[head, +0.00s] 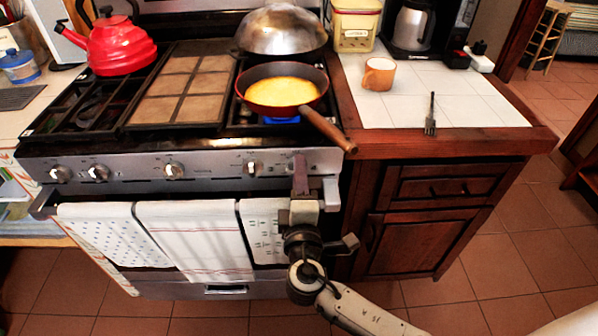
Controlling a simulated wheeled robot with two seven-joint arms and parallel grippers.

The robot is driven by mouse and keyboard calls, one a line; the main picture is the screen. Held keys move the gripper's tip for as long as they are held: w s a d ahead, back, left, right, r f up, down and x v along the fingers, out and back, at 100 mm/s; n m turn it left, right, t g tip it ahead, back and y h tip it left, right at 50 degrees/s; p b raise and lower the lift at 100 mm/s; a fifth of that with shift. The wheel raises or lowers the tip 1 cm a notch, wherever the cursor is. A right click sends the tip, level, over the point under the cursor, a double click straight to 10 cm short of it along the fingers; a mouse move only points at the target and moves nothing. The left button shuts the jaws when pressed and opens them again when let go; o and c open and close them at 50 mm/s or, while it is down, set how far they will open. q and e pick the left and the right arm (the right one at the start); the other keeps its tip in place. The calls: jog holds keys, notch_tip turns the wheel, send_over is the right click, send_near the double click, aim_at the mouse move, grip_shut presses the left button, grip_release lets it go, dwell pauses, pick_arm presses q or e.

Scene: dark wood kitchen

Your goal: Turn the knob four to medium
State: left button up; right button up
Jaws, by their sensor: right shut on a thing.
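The stove's front panel (135,174) carries a row of knobs. From the left, knobs show at the far left (60,173), beside it (98,172), left of the middle (174,170) and right of the middle (251,168). My right gripper (300,174) is upright against the right end of the panel, shut on a knob there that its fingers hide. I cannot read that knob's setting or any numbers. A blue flame (281,120) shows under the pan (268,109). My left gripper is not in view.
The pan holds yellow food, and its wooden handle (328,130) sticks out over the front right edge. Towels (190,238) hang on the oven rail below the knobs. A red kettle (118,45), an orange mug (379,74) and a fork (431,118) stand or lie nearby.

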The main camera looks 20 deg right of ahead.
jog(key=n+p, duration=0.1)
jog(key=n, duration=0.2)
jog(key=shift+r, duration=0.1)
jog(key=shift+n, duration=0.4)
jog(key=o, duration=1)
jog(key=shift+o, duration=0.2)
jog(key=shift+a, duration=0.1)
